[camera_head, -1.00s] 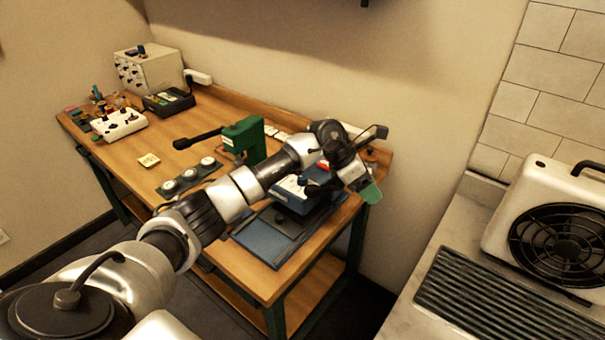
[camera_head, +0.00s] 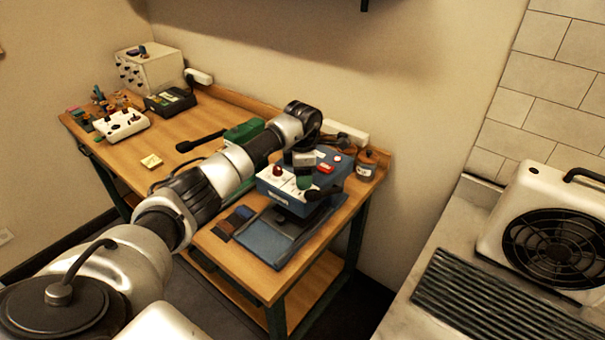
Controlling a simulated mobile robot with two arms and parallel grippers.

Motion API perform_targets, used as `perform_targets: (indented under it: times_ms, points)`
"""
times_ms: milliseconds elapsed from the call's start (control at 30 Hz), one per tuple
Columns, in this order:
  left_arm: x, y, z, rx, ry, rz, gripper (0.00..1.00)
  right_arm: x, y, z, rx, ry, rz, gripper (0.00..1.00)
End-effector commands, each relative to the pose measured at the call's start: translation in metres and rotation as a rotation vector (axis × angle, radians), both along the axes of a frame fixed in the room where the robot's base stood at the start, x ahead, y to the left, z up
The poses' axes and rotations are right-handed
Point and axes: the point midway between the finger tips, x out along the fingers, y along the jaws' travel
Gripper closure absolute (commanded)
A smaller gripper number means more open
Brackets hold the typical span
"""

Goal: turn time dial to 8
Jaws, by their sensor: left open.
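A blue machine (camera_head: 328,188) with a white sloped front panel (camera_head: 268,182) stands on the right end of the wooden workbench. A dark red knob (camera_head: 277,170) shows on the left part of the panel; I cannot read its markings or tell whether it is the time dial. My left gripper (camera_head: 304,183) points down at the right part of the panel, with a green fingertip close to it. It is open, and nothing shows between its fingers. The gripper hides that part of the panel, and contact is unclear. My right gripper is out of view.
A red button (camera_head: 323,168) is on the machine's top, behind the gripper. A brown jar (camera_head: 366,163) stands close to its right. A green tool (camera_head: 243,132) is partly behind my arm. A white box with knobs (camera_head: 148,68) stands far left.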

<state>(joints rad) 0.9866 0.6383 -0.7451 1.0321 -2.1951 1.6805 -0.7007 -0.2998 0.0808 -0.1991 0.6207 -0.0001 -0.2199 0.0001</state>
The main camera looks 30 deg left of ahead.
Motion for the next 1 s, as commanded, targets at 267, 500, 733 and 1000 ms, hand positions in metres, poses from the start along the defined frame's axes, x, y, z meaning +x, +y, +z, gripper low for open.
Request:
perform_targets:
  times_ms: [267,500,733,1000]
  points:
    - [0.0,0.0,-0.017,-0.001,-0.002,0.0,0.44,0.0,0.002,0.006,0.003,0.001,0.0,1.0]
    - [0.0,0.0,-0.017,-0.001,-0.002,0.0,0.49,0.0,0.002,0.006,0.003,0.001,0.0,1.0]
    - [0.0,0.0,-0.017,-0.002,-0.001,0.0,0.84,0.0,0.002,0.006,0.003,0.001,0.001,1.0]
    - [0.0,0.0,-0.017,-0.001,-0.002,0.015,0.93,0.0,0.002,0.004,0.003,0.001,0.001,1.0]
